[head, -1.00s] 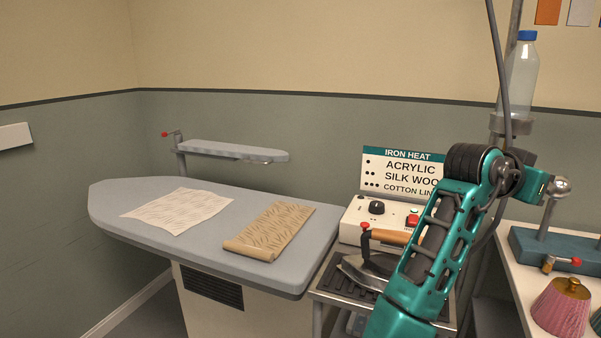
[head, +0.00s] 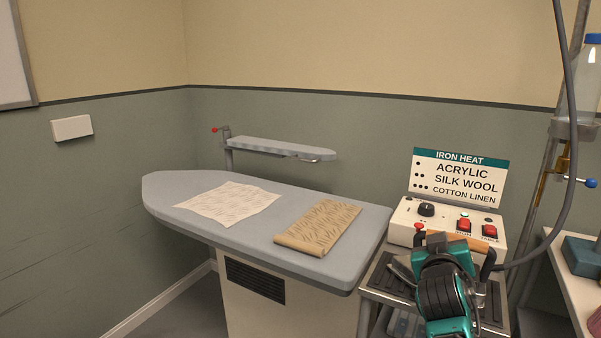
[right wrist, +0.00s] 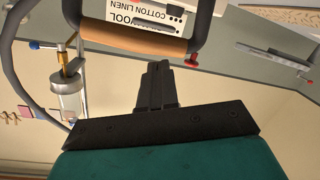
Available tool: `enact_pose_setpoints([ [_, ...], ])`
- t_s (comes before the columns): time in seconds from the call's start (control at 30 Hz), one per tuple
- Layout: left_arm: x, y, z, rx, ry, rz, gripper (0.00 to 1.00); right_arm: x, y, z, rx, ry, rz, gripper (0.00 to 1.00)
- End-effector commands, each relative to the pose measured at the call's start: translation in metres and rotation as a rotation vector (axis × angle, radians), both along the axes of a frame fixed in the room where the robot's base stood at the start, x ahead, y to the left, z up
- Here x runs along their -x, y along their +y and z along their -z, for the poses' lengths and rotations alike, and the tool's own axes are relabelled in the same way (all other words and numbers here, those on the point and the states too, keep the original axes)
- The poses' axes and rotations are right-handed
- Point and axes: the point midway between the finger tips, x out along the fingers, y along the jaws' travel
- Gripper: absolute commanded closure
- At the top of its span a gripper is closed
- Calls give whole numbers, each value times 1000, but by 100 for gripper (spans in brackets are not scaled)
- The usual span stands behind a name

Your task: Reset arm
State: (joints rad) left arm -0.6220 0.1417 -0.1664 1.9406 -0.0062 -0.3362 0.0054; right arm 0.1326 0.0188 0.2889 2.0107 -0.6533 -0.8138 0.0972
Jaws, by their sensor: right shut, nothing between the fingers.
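My right arm shows at the lower right of the head view, in front of the iron (head: 452,243); its fingertips cannot be made out there. In the right wrist view my right gripper (right wrist: 158,88) is shut with nothing between its fingers. The iron's wooden handle (right wrist: 132,38) crosses the top of that view, beyond the fingertips and apart from them in the picture. Most of the iron is hidden behind my arm in the head view. My left gripper is in neither view.
The ironing board (head: 185,187) carries a white cloth (head: 230,202) and a tan patterned cloth (head: 318,226). The control box (head: 408,212) with its heat sign (head: 460,178) stands behind the iron. A grey hose (head: 570,100) hangs at the right, near a bottle (head: 592,85).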

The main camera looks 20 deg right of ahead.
Motion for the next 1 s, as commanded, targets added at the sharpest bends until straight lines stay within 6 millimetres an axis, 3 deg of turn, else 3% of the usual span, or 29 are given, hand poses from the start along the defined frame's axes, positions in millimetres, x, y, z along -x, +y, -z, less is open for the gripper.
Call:
enact_pose_setpoints([
  [0.03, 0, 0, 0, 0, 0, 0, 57, 0, 23, 34, -4, 54, -95, 100],
  [0.13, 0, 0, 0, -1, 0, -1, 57, 7, 73, 93, -45, 128, -276, 100],
  [0.23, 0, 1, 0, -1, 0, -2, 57, 29, 121, 149, -115, 194, -434, 100],
  [0.4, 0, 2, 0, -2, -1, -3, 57, 92, 196, 227, -282, 290, -637, 100],
  [0.5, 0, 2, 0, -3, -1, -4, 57, 130, 228, 256, -377, 328, -709, 100],
  [0.6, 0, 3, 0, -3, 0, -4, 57, 158, 249, 272, -450, 351, -750, 100],
  [0.7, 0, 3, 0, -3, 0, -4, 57, 175, 261, 280, -493, 363, -769, 100],
  [1.0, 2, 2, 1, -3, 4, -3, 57, 180, 265, 282, -506, 365, -775, 100],
])
